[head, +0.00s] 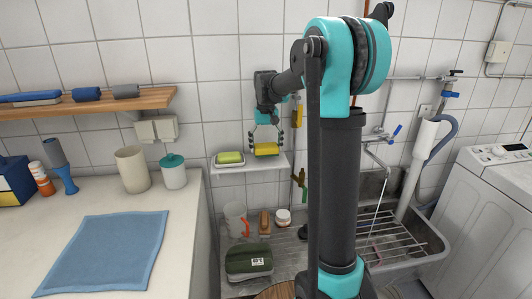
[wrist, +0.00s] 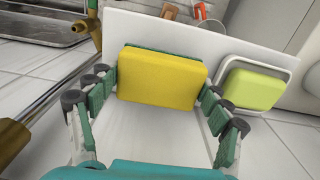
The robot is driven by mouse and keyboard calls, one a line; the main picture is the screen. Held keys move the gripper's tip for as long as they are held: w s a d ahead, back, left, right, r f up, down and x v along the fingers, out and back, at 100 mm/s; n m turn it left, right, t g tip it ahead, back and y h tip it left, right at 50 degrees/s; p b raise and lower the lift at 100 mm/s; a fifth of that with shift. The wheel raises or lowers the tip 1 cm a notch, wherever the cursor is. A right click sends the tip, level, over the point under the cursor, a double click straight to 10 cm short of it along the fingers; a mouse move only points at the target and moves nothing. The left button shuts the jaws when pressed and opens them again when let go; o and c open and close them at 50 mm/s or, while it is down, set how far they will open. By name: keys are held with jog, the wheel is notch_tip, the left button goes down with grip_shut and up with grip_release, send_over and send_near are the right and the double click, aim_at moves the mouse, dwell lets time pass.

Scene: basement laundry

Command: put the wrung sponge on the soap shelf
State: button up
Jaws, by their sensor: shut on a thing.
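A yellow sponge with a green backing (head: 266,149) is between the fingers of my gripper (head: 266,138), over the right part of the white soap shelf (head: 251,168) on the tiled wall. In the wrist view the sponge (wrist: 160,78) fills the middle, with its yellow face toward the camera. My gripper (wrist: 158,85) is shut on its two ends. The white shelf (wrist: 140,120) shows behind and around it. I cannot tell whether the sponge touches the shelf.
A green soap bar (head: 230,157) in a white dish sits on the shelf's left part, close beside the sponge. Below stand a clear jug (head: 236,218) and a dark green bundle (head: 249,261). A sink (head: 410,240) is at right.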

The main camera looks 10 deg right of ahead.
aim_at(266, 146)
jog(key=shift+f, duration=1.2)
jog(key=shift+f, duration=0.1)
jog(key=o, duration=0.9)
notch_tip(266, 146, up, 12)
jog(key=shift+r, duration=0.15)
jog(key=s+d+f+t, duration=0.2)
jog(key=s+f, duration=1.1)
jog(key=s, duration=0.1)
jog(key=s+d+f+t, duration=0.2)
jog(key=s+f, duration=1)
jog(key=s, duration=0.3)
jog(key=shift+s+f, duration=0.25)
jog(key=shift+f, duration=0.15)
jog(key=shift+d, duration=0.1)
